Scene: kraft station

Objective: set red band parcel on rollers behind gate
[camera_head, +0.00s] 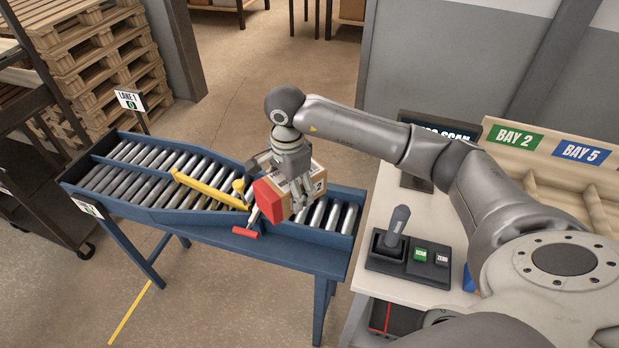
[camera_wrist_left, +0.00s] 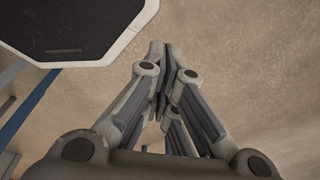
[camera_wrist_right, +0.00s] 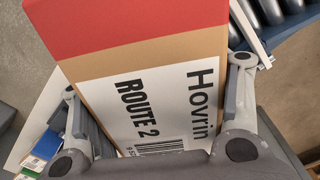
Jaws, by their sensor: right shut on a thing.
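The red band parcel (camera_head: 268,202) is a brown carton with a red end and a white label. It hangs at or just above the rollers (camera_head: 335,215) on the right part of the conveyor; I cannot tell whether it touches them. My right gripper (camera_head: 297,188) is shut on it from above. In the right wrist view the parcel (camera_wrist_right: 140,70) fills the space between the fingers, its "ROUTE 2" label facing the camera. The yellow gate (camera_head: 208,190) lies across the rollers, left of the parcel. My left gripper (camera_wrist_left: 163,52) shows only in the left wrist view, fingertips together and empty.
A red handle (camera_head: 246,232) sits at the conveyor's front edge, close to the parcel. Rollers (camera_head: 130,175) left of the gate are clear. Pallets (camera_head: 95,65) stand behind.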

